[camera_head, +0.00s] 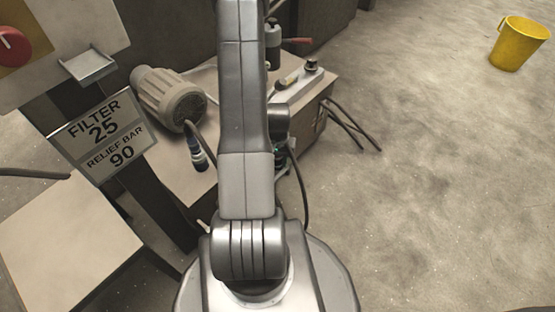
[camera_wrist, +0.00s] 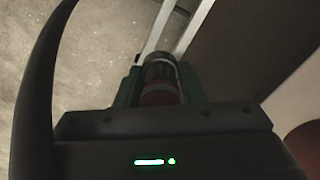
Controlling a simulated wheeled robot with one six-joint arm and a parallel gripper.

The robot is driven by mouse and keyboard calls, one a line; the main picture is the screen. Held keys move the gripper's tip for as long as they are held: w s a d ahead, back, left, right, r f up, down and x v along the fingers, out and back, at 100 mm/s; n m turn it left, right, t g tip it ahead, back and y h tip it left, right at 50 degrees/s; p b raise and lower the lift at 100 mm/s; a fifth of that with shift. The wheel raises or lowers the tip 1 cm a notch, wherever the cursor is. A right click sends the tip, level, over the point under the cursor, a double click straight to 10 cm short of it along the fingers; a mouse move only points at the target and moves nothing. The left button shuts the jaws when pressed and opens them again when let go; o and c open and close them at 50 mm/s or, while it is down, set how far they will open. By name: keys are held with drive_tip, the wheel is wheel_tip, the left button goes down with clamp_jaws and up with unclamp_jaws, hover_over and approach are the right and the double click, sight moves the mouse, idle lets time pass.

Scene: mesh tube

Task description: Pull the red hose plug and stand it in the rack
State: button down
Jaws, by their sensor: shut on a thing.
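My gripper (camera_wrist: 160,82) is shut on a dark, ringed cylindrical plug (camera_wrist: 160,93) in the wrist view. A dull red band shows on the plug's near part, between the dark green fingers. A dark hose-like curve (camera_wrist: 40,60) runs up the left side of that view. In the head view my arm covers the middle and hides most of my gripper and the plug. I cannot make out the rack for certain in either view.
A sign (camera_head: 103,135) is at left. A yellow bucket (camera_head: 520,44) stands on open floor at right.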

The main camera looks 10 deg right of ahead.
drive_tip(key=shift+f+b, duration=0.95)
drive_tip(key=shift+f, duration=0.2)
idle(0.7)
drive_tip(key=c, duration=0.9)
unclamp_jaws()
drive_tip(key=shift+o, duration=0.2)
drive_tip(key=shift+r, duration=0.1)
wheel_tip(320, 180, up, 14)
drive_tip(key=p, duration=0.5)
drive_tip(key=shift+f, duration=0.2)
drive_tip(key=shift+f, duration=0.1)
wheel_tip(320, 180, down, 14)
drive_tip(key=b, duration=0.5)
drive_tip(key=shift+r, duration=0.45)
